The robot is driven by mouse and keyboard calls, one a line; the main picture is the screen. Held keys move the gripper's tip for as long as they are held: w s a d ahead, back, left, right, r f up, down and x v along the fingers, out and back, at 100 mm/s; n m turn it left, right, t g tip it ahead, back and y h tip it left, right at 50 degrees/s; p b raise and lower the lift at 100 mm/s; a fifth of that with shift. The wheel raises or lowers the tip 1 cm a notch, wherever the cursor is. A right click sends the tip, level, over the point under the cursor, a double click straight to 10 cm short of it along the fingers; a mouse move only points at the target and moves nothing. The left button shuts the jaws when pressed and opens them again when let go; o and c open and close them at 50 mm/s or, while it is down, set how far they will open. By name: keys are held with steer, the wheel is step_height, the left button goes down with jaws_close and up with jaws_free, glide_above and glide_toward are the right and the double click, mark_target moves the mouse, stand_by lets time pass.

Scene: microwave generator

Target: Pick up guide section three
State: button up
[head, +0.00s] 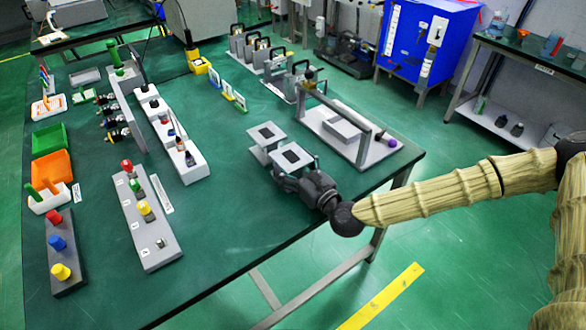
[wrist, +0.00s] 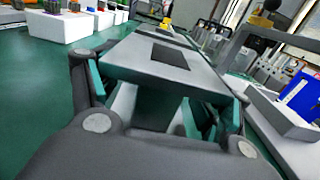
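Two grey pieces with flat square tops and dark square patches stand near the table's front right edge: a nearer one (head: 292,156) and a farther one (head: 266,133). I can read no number on either, so I cannot tell which is guide section three. My gripper (head: 284,174) is low at the near side of the nearer piece. In the wrist view, the nearer piece's top (wrist: 160,65) lies straight ahead. My gripper's teal finger pads (wrist: 164,98) are spread wide near its left and right edges. I see no clear grip; contact is unclear.
A grey stand with a frame (head: 352,128) and a purple knob is close on the right. White blocks (head: 172,140) and a grey strip of coloured knobs (head: 148,222) lie left. The green table (head: 235,215) is clear between them and my gripper.

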steer(key=shift+c, duration=1)
steer(key=shift+r, duration=0.15)
